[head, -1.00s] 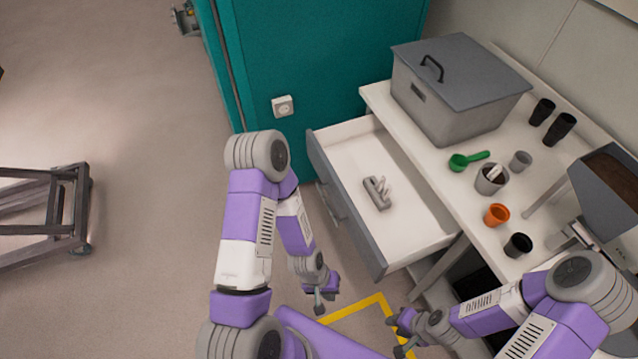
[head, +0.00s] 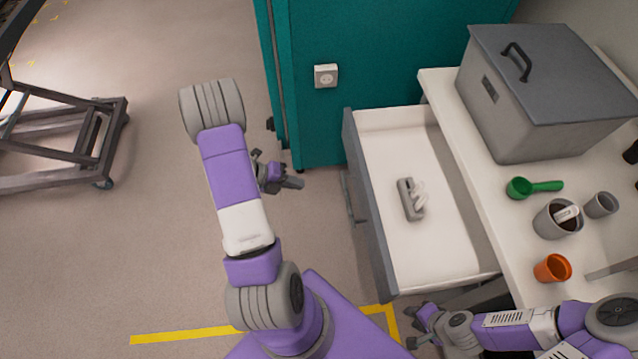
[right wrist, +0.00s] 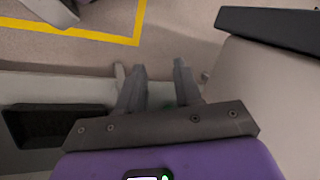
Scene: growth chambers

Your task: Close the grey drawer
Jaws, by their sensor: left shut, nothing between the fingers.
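The grey drawer (head: 372,215) is pulled out from the white bench in the head view. Its grey front faces left, with a handle (head: 349,200) on it. A small grey holder with white pieces (head: 408,199) lies inside on the white bottom. My left gripper (head: 293,182) is shut and empty, left of the drawer front and apart from it. My right gripper (head: 414,325) is open and empty, below the drawer's near end. Its two spread fingers also show in the right wrist view (right wrist: 160,85).
On the bench top (head: 465,150) stand a grey lidded box (head: 520,120), a green scoop (head: 520,187), an orange cup (head: 552,268) and grey pots. A teal cabinet (head: 400,50) stands behind the drawer. A dark cart frame (head: 70,150) is far left. Floor between is clear.

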